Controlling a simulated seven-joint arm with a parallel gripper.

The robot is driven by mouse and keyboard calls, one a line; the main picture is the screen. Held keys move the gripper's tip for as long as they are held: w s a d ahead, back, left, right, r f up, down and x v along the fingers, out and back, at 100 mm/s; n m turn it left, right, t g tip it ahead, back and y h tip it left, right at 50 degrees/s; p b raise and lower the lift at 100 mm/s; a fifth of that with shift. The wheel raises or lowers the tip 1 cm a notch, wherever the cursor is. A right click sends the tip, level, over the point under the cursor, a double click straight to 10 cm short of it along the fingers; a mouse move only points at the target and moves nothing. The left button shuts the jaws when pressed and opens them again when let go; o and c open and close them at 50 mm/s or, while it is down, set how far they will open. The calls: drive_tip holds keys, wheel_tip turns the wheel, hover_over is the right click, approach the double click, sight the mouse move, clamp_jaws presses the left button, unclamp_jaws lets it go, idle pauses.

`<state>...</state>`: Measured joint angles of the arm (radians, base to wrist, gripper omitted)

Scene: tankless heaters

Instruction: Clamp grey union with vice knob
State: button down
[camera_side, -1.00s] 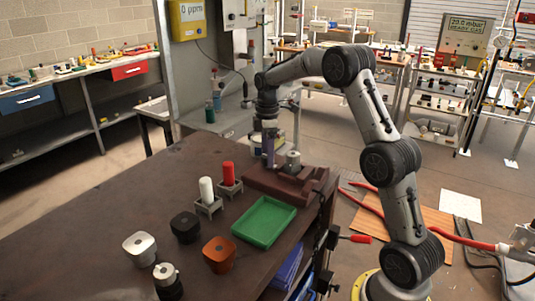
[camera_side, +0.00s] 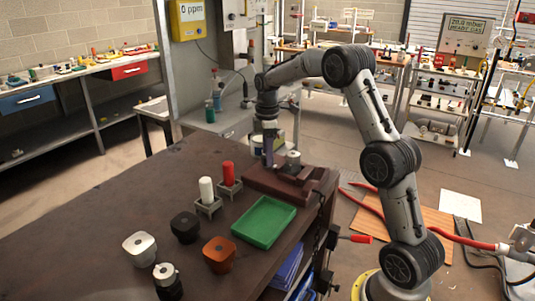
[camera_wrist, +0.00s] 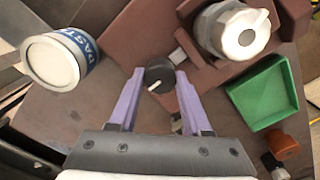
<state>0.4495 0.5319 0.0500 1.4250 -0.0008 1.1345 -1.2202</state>
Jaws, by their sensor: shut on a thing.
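The reddish-brown vice (camera_side: 262,183) stands on the far right of the dark bench; it also shows in the wrist view (camera_wrist: 140,32). The grey union (camera_side: 293,158) sits upright in the vice; its ribbed body and top appear in the wrist view (camera_wrist: 238,32). The vice knob (camera_wrist: 158,74) is black with a white pointer line, at the side of the vice. My gripper (camera_wrist: 159,78) has its purple fingers on either side of the knob and is shut on it. In the side view the gripper (camera_side: 269,158) points down and hides the knob.
A white tub with a blue label (camera_wrist: 62,60) stands close to the vice. A green tray (camera_side: 264,222), a white cylinder (camera_side: 206,190) and a red cylinder (camera_side: 228,174) in holders, and several fittings, including an orange one (camera_side: 219,255), are nearer. The bench's left part is clear.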

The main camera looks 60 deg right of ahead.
drive_tip(key=shift+m, duration=0.3)
drive_tip(key=m, duration=0.4)
drive_tip(key=shift+m, duration=0.4)
drive_tip(key=m, duration=0.4)
drive_tip(key=shift+r+m, duration=0.1)
drive_tip(key=shift+m, duration=0.2)
drive_tip(key=m, duration=1)
drive_tip(key=shift+c, duration=1.8)
unclamp_jaws()
